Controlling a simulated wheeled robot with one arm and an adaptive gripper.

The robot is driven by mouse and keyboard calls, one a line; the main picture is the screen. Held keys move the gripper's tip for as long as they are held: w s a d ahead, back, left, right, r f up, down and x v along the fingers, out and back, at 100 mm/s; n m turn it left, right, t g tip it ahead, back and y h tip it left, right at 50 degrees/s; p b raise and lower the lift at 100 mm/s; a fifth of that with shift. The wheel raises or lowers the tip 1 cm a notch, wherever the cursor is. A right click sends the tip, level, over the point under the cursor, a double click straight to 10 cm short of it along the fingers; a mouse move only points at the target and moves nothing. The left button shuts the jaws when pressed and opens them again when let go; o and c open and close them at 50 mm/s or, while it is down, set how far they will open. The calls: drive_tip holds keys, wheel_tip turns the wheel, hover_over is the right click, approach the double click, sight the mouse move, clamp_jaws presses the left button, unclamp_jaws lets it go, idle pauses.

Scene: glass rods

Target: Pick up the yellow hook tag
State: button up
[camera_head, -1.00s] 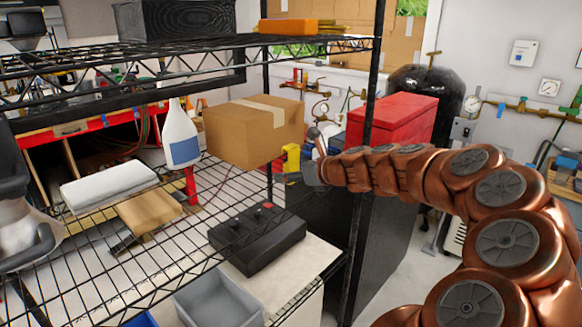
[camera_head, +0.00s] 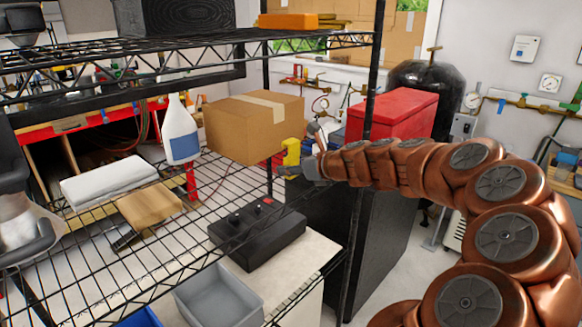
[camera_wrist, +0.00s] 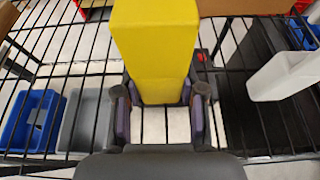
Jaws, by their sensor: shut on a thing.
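The yellow hook tag shows as a yellow block (camera_wrist: 155,50) in the wrist view, upright between the fingers. It also shows small in the head view (camera_head: 291,151), in front of the right end of the cardboard box. My gripper (camera_wrist: 160,100) is shut on its lower part, with one finger on each side. In the head view my gripper (camera_head: 290,171) is at the right end of the wire shelf, partly hidden by my wrist. The hook shape itself cannot be made out.
A cardboard box (camera_head: 240,135) and a white spray bottle (camera_head: 181,135) stand close by on the left. A black case (camera_head: 258,235) and a grey bin (camera_head: 218,298) are lower down.

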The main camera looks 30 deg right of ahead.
sight(295, 156)
drive_tip(key=shift+d+r, duration=0.1)
drive_tip(key=shift+r, duration=1.3)
drive_tip(key=shift+s+r+b, duration=0.15)
drive_tip(key=shift+r+b, duration=0.15)
drive_tip(key=shift+b, duration=0.05)
drive_tip(key=s+r+b, duration=0.1)
drive_tip(key=s+b, duration=0.2)
drive_tip(key=s, duration=1.2)
drive_tip(key=shift+s+a+r, duration=0.2)
drive_tip(key=shift+s+a, duration=0.15)
drive_tip(key=shift+w, duration=0.1)
